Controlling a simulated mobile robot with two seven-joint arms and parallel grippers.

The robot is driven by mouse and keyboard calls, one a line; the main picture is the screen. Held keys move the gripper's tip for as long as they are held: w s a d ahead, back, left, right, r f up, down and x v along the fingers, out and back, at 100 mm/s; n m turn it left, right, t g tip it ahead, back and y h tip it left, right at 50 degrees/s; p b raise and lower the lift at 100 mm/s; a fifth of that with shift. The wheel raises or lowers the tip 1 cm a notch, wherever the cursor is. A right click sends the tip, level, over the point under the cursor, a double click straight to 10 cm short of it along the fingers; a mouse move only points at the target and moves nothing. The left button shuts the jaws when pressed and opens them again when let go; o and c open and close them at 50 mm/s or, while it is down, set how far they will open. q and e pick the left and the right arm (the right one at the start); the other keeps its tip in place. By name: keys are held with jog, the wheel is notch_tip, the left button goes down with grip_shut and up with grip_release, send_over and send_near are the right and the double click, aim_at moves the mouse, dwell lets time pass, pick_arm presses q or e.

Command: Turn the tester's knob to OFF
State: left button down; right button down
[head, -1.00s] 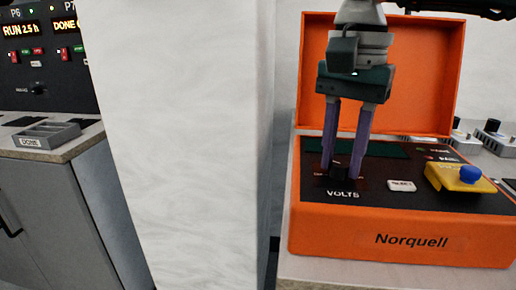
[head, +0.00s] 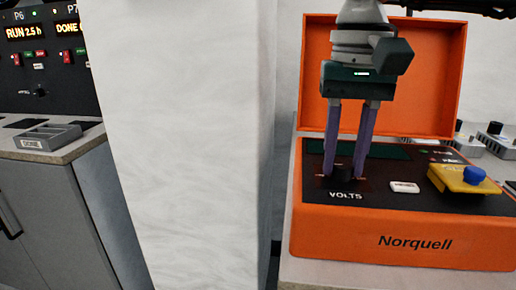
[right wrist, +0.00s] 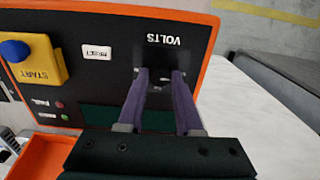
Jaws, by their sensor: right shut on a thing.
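The tester (head: 400,236) is an orange case marked Norquell with its lid open. Its black panel carries a dark knob (head: 344,174) above the word VOLTS. My right gripper (head: 345,170) points down with its two purple fingers shut on the knob. In the right wrist view the fingertips (right wrist: 161,75) sit on either side of the knob (right wrist: 163,81), beside the upside-down VOLTS label. The fingers hide much of the knob and the marks around it, so I cannot read its setting. My left gripper is not in view.
A yellow START block (head: 462,180) with a blue button and a small white label plate (head: 405,187) are on the panel right of the knob. The open lid (head: 431,85) stands behind. A white pillar (head: 185,140) is at the left, with a DONE tray (head: 48,136) beyond it.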

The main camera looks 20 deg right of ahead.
aim_at(342, 165)
jog(key=c, duration=0.6)
grip_release()
notch_tip(342, 165, up, 10)
jog(key=shift+p, duration=0.7)
jog(key=shift+a, duration=0.1)
